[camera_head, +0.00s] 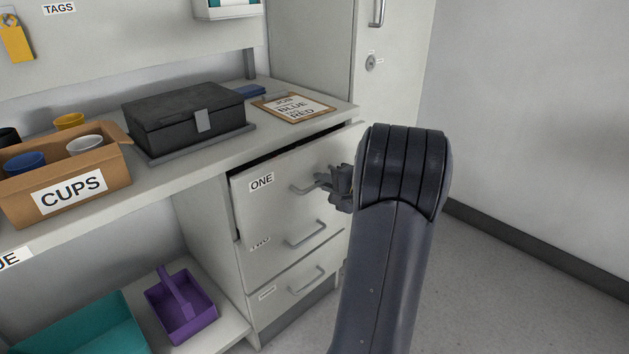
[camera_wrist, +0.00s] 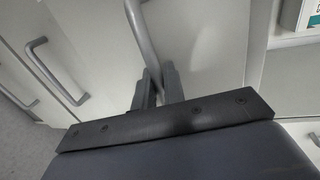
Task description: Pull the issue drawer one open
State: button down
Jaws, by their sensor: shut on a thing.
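The drawer labelled ONE (camera_head: 275,205) is the top drawer of a light grey unit under the counter. It stands slightly out from the unit, with a dark gap along its top edge. My gripper (camera_head: 325,183) is at its front, shut on the drawer's bar handle (camera_head: 303,189). In the wrist view, the fingers (camera_wrist: 158,82) close around the grey handle bar (camera_wrist: 141,40). My arm hides the right side of the drawer front.
Two more drawers with bar handles (camera_head: 306,235) are below. On the counter stand a black box (camera_head: 185,120), a clipboard (camera_head: 293,107) and a CUPS carton (camera_head: 68,190). A purple caddy (camera_head: 181,305) and a teal bin (camera_head: 85,325) sit lower left. Floor at right is clear.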

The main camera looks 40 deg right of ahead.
jog(key=f+b+v, duration=0.2)
jog(key=v, duration=1)
jog(key=s+f+b+v, duration=0.1)
jog(key=f+v, duration=0.2)
jog(key=v, duration=0.9)
jog(key=shift+s+d+b, duration=0.2)
jog(key=shift+s+b, duration=0.05)
jog(key=shift+b, duration=0.1)
jog(key=c, duration=1.6)
grip_release()
jog(key=shift+p+v, duration=1.45)
jog(key=shift+v, duration=3.95)
jog(key=shift+w, duration=0.15)
jog(key=shift+b+x, duration=1.45)
jog(key=shift+x, duration=4.15)
